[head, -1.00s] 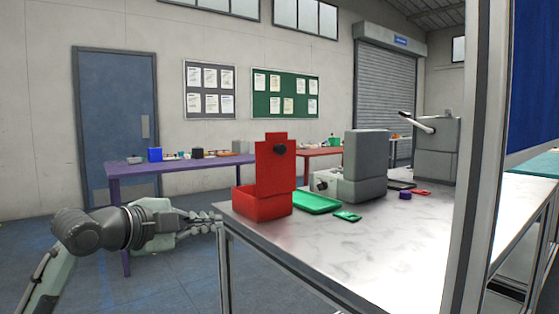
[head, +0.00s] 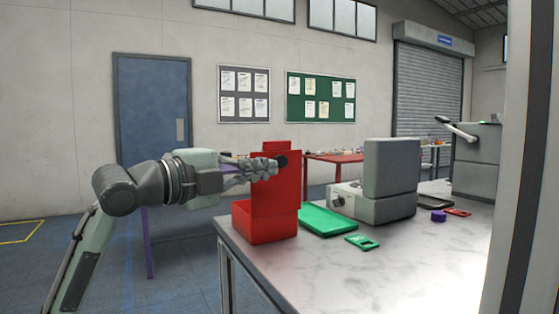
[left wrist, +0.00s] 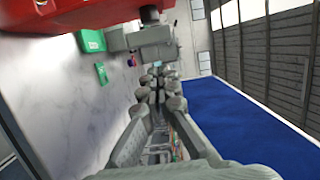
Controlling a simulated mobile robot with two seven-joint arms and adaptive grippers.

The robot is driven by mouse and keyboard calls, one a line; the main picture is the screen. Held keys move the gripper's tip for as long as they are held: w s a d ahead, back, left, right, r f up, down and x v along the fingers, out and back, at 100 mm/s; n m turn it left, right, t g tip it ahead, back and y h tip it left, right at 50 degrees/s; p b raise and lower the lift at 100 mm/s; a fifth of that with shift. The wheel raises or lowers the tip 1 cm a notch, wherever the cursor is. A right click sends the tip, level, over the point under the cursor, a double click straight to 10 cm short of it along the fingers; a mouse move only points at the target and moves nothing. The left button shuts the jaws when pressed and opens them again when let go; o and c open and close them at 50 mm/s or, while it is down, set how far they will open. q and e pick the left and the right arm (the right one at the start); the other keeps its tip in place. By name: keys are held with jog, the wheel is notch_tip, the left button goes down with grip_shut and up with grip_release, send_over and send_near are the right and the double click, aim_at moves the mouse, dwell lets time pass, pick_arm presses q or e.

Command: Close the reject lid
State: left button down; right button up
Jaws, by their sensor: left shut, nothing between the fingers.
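The red reject box (head: 264,222) stands at the near left corner of the marble table. Its red lid (head: 277,195) stands upright, open, with a black knob (head: 282,161) near the top. My left gripper (head: 268,168) is shut and empty. In the head view it overlaps the lid's upper left part, its fingertips just beside the knob; whether they touch cannot be told. In the left wrist view, the shut fingers (left wrist: 160,80) point over the table and a red part of the box or lid (left wrist: 70,18) fills the upper left. My right gripper is not in view.
A green tray (head: 326,221), a green card-like piece (head: 361,242) and a grey machine (head: 388,190) stand right of the box. A purple piece (head: 438,216) lies farther right. The front of the marble tabletop (head: 400,275) is clear. A post (head: 510,200) rises at right.

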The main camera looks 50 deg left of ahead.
aim_at(279, 179)
pick_arm(q)
jog(key=w+a+p, duration=0.1)
jog(key=w+a, duration=0.2)
jog(key=w, duration=0.4)
jog(key=shift+a, duration=0.3)
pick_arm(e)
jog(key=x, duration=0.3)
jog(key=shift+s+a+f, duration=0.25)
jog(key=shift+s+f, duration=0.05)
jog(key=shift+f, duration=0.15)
pick_arm(q)
jog(key=shift+a, duration=0.1)
